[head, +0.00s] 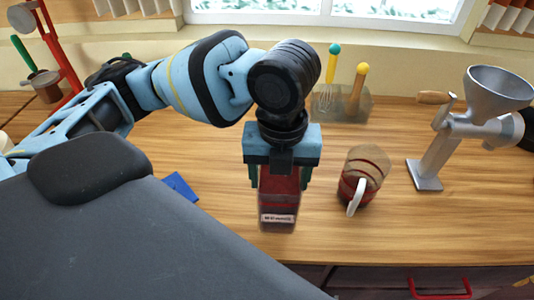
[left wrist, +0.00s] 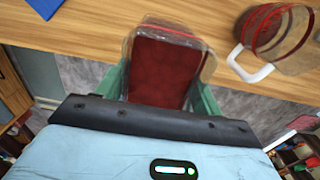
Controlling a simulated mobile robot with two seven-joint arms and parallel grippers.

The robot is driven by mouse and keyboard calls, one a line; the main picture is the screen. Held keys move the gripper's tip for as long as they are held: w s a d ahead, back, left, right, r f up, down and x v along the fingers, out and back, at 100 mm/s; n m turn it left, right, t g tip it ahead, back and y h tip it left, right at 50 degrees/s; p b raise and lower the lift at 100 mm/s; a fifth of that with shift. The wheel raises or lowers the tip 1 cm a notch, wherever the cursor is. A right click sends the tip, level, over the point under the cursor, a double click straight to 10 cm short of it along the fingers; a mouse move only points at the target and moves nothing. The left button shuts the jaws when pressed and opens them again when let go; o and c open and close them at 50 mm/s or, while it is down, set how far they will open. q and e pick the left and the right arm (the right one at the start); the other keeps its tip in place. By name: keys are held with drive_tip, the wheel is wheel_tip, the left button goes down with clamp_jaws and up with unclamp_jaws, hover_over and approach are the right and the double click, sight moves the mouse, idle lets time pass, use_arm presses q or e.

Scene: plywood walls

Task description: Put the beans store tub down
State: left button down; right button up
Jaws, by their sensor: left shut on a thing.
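The beans store tub (head: 278,208) is a clear tub with dark red contents and a pale label low on its front. My left gripper (head: 279,178) points down and is shut on the tub, one finger on each side. The tub is upright near the front of the wooden counter (head: 400,225). I cannot tell whether its base touches the wood. In the left wrist view the tub (left wrist: 166,68) fills the space between the green fingers of the gripper (left wrist: 163,92). My right gripper is not in view.
A clear jug (head: 362,178) with red bands and a white handle stands just right of the tub. A metal grinder (head: 440,150) stands farther right. A utensil holder (head: 341,104) is behind. A blue item (head: 180,187) lies to the left. Bare counter lies between.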

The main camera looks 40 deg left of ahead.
use_arm(q)
drive_tip(key=w+a, duration=0.6)
drive_tip(key=shift+a+f, duration=0.35)
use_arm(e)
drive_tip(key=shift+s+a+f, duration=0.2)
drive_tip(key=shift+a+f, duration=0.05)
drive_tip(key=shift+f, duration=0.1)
use_arm(q)
drive_tip(key=f, duration=0.2)
drive_tip(key=a+f+b, duration=0.1)
drive_tip(key=shift+w+f, duration=0.3)
drive_tip(key=shift+w, duration=0.1)
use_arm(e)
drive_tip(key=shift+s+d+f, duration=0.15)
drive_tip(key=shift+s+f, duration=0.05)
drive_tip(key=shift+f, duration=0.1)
use_arm(q)
drive_tip(key=shift+f, duration=0.1)
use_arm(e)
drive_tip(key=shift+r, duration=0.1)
use_arm(q)
drive_tip(key=shift+c, duration=1.2)
unclamp_jaws()
drive_tip(key=shift+f, duration=0.1)
